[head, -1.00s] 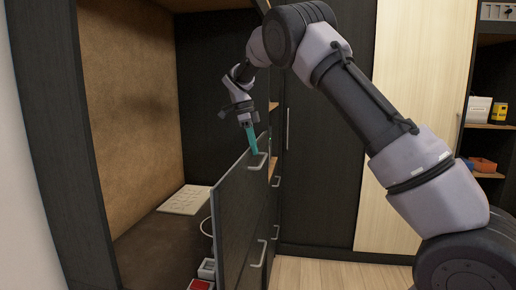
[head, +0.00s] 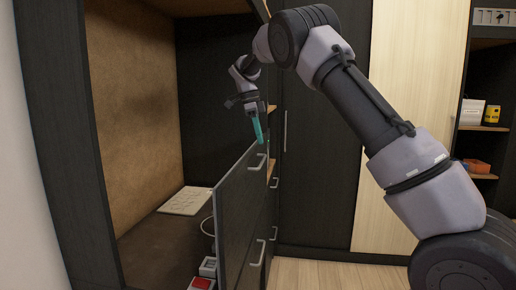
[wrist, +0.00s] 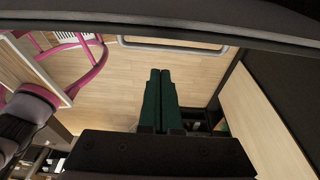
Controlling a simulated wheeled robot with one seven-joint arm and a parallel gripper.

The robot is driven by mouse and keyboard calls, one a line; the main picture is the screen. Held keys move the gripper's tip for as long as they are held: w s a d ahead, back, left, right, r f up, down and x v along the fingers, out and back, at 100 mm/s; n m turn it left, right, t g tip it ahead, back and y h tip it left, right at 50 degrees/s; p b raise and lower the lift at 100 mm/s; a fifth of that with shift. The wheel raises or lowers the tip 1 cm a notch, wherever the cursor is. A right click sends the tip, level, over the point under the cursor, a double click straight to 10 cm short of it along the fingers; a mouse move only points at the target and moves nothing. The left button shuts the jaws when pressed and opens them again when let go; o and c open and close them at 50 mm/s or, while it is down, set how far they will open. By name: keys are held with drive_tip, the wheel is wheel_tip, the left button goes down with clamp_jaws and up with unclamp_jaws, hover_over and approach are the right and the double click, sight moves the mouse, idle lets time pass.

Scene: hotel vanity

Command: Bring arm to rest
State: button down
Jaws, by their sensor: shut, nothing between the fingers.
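My arm reaches across the upper middle of the head view and bends down at the wrist. My gripper (head: 258,130) has teal fingers that point down, close to the top edge of a dark drawer front (head: 238,205) with metal handles. In the wrist view my gripper (wrist: 160,75) shows its two dark green fingers side by side, closed with nothing between them. Wooden floor lies beyond the fingertips, and a metal handle (wrist: 175,47) crosses the view past them.
An open dark cabinet with a brown inner panel (head: 130,110) stands at left. A pale flat board (head: 186,200) lies on its surface. A red item (head: 201,284) sits low by the drawer front. Shelves with an orange box (head: 476,166) are at right. A pink frame (wrist: 85,60) shows in the wrist view.

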drive_tip(key=v, duration=0.5)
drive_tip(key=s+d+r+n+t+y, duration=0.1)
drive_tip(key=s+d+r+n+y, duration=0.1)
drive_tip(key=s+d+r+n, duration=0.45)
drive_tip(key=s+d+r+n+t+y, duration=0.1)
drive_tip(key=s+d+r+y, duration=0.15)
drive_tip(key=s+d, duration=0.7)
drive_tip(key=s+d+f+n+t, duration=0.3)
drive_tip(key=s+n, duration=0.1)
drive_tip(key=s, duration=0.5)
drive_tip(key=s+d+f+n+t, duration=0.2)
drive_tip(key=s+d+n, duration=0.2)
drive_tip(key=s, duration=0.6)
drive_tip(key=shift+d+f+n+t, duration=0.15)
drive_tip(key=shift+f+n+t, duration=0.2)
drive_tip(key=shift+t, duration=0.05)
